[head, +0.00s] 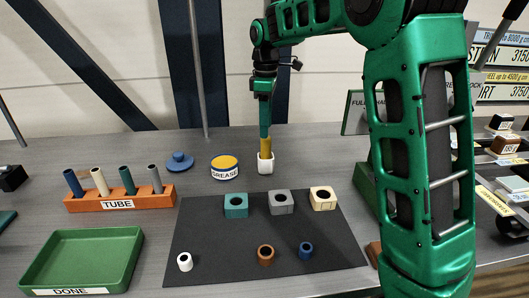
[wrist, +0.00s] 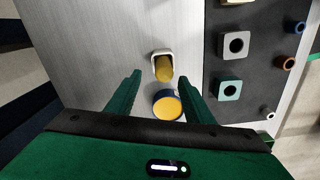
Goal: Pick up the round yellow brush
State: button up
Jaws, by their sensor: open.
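The round yellow brush (head: 265,147) stands upright in a small white cup (head: 265,167) on the grey bench. The brush also shows in the wrist view (wrist: 164,69), with the white cup (wrist: 154,57) around its lower end. My gripper (head: 265,131) is directly above the cup, pointing down, and its green fingers overlap the top of the brush in the head view. In the wrist view my gripper (wrist: 160,76) is open, with the brush between the line of its two fingertips and clear space on both sides. No contact shows.
A grease tin (head: 225,172) with a yellow lid stands just left of the cup. A blue knobbed lid (head: 179,163) and an orange tube rack (head: 120,199) are farther left. A dark mat (head: 215,240) with blocks and rings lies in front; a green tray (head: 133,245) is at front left.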

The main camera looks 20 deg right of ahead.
aim_at(266, 144)
jog(key=shift+s+a+f, duration=0.1)
jog(key=shift+s+f, duration=0.05)
jog(key=shift+f, duration=1.75)
jog(key=shift+s+f, duration=0.15)
jog(key=shift+f, duration=1.7)
jog(key=c, duration=1.1)
